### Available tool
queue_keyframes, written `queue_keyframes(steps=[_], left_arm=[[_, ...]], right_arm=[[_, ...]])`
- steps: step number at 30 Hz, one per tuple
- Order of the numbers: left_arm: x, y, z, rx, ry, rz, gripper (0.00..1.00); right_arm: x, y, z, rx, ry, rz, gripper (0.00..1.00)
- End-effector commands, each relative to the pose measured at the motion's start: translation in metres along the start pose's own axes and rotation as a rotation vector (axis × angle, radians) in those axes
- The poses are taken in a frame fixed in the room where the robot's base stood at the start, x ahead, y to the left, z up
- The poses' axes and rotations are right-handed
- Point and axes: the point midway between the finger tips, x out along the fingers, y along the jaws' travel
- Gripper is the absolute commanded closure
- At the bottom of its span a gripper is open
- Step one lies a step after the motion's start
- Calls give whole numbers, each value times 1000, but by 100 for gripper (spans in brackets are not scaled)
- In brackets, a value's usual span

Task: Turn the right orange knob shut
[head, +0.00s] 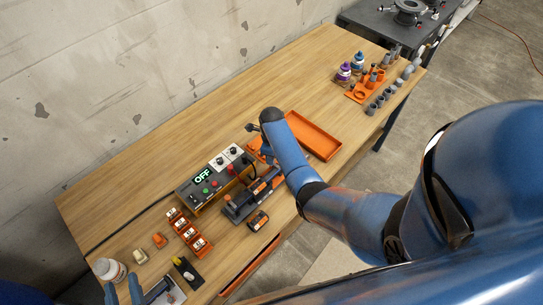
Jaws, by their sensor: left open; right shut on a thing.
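A dark fixture with orange parts (252,196) lies on the bench in front of the control box. An orange part shows at its left end; its right end is partly hidden by my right arm, and I cannot make out the right orange knob clearly. My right gripper (266,155) points down close to the fixture's right end and the orange tray (318,138). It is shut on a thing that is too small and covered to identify. My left gripper (123,292) is open at the bottom left edge, apart from the fixture.
The control box (208,185) shows a green OFF and bears white panels with black knobs. Several orange blocks (187,229), a white jar (108,269) and a dark tray (187,272) lie at left. Bottles (344,72) and grey fittings stand far right. The bench behind is clear.

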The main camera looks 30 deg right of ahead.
Motion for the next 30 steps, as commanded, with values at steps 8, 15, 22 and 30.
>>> queue_keyframes(steps=[8,15,22,30], left_arm=[[0,0,0,0,0,0,57],[0,0,0,0,0,0,57],[0,0,0,0,0,0,57],[0,0,1,0,0,0,57]], right_arm=[[0,0,0,1,0,0,100],[0,0,0,0,0,0,52],[0,0,0,0,0,0,52],[-18,-1,1,0,-2,-3,52]])
